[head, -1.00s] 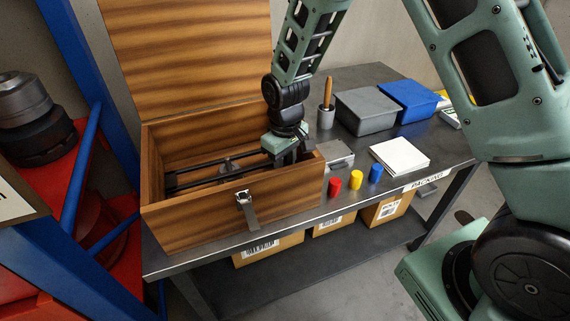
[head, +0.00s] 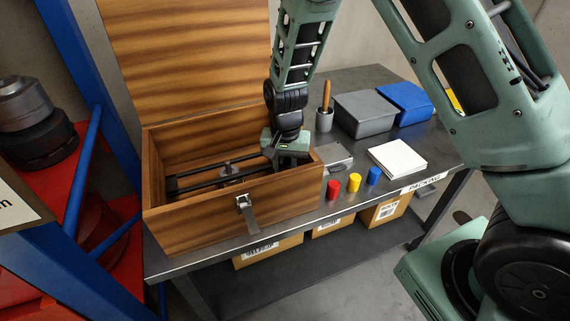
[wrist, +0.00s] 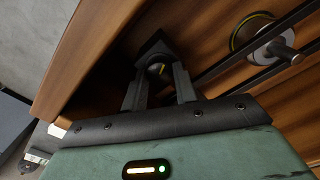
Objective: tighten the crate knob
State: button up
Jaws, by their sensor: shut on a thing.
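The wooden crate (head: 235,211) stands on the bench with its lid (head: 190,60) open. My gripper (head: 287,158) reaches down into the crate's right end. In the wrist view my gripper's two dark fingers (wrist: 159,78) are shut on a small dark round knob (wrist: 157,69), which sits at a black block (wrist: 152,47) near the crate's wall. The knob is mostly hidden by the fingers and in shadow. Two black rails (head: 200,180) run along the crate's inside. A round metal rotor with a shaft (wrist: 268,38) sits by the rails; it also shows in the head view (head: 230,172).
A metal latch (head: 246,208) hangs on the crate's front. Red (head: 333,189), yellow (head: 354,183) and blue (head: 374,176) cylinders stand to its right. A grey bin (head: 372,114), a blue bin (head: 406,102), a handled tool in a cup (head: 324,118) and white sheets (head: 398,157) are on the bench.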

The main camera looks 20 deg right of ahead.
jog(key=m+p, duration=0.1)
jog(key=m, duration=0.4)
jog(key=shift+p, duration=0.35)
dwell(0.3)
jog(key=o, duration=1)
jog(key=shift+c, duration=0.2)
notch_tip(320, 180, up, 18)
jog(key=b, duration=0.2)
jog(key=shift+f, duration=0.25)
